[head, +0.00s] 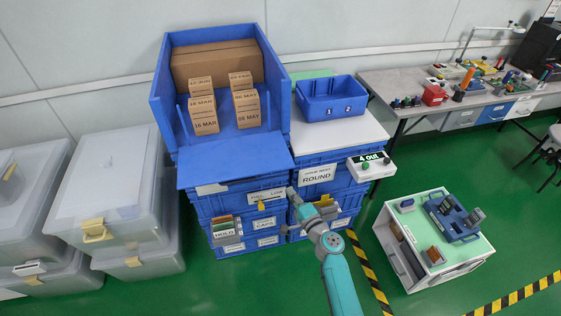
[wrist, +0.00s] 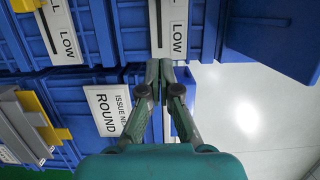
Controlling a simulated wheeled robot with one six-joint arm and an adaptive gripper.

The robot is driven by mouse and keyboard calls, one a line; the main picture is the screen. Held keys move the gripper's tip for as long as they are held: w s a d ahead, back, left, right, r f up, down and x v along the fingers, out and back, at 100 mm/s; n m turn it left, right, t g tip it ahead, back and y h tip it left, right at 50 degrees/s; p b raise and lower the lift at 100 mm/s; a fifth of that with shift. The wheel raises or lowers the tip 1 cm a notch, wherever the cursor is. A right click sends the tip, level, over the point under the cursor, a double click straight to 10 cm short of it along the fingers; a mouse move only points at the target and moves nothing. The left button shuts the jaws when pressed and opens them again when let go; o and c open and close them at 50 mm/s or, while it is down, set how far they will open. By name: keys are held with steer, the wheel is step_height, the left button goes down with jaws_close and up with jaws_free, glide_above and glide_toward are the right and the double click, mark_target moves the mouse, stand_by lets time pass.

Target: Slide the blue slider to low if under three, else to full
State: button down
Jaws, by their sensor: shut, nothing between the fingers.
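My gripper (wrist: 165,65) is shut and empty, its tips at a white slotted panel marked LOW (wrist: 172,25). A blue piece (wrist: 183,122), possibly the blue slider, shows beside the right finger; I cannot tell whether they touch. A second slotted LOW panel (wrist: 66,30) is to the left, with a yellow knob (wrist: 24,5) at its top. In the head view my gripper (head: 293,192) is at the front of the blue crates, right of the label ending in LOW (head: 265,195) and its yellow knob (head: 262,206). The blue slider is not clear there. A sign reads 4 OUT (head: 368,159).
A sign reads ISSUE NEXT ROUND (head: 317,174). A holder marked HOLD (head: 227,233) juts out at lower left. Dated boxes (head: 205,127) stand in the blue bin (head: 160,90). A two-compartment blue tray (head: 332,112) sits right. A white cart (head: 410,275) stands on the green floor.

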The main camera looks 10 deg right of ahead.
steer(key=shift+s, duration=0.1)
steer(key=s+f+n+g+h, duration=0.2)
steer(key=s+f+n, duration=0.15)
steer(key=s, duration=1.15)
steer(key=s+f+n+g+h, duration=0.15)
steer(key=s+f, duration=0.25)
steer(key=s, duration=1.2)
steer(key=s+r+n+h, duration=0.1)
steer(key=s+r+n, duration=0.5)
steer(key=s, duration=0.8)
steer(key=s+r+n, duration=0.2)
steer(key=s+r, duration=0.2)
steer(key=r, duration=0.3)
steer(key=s+r+n, duration=0.2)
steer(key=s+r, duration=0.3)
steer(key=r, duration=0.3)
steer(key=shift+s+t, duration=0.3)
steer(key=shift+t, duration=0.15)
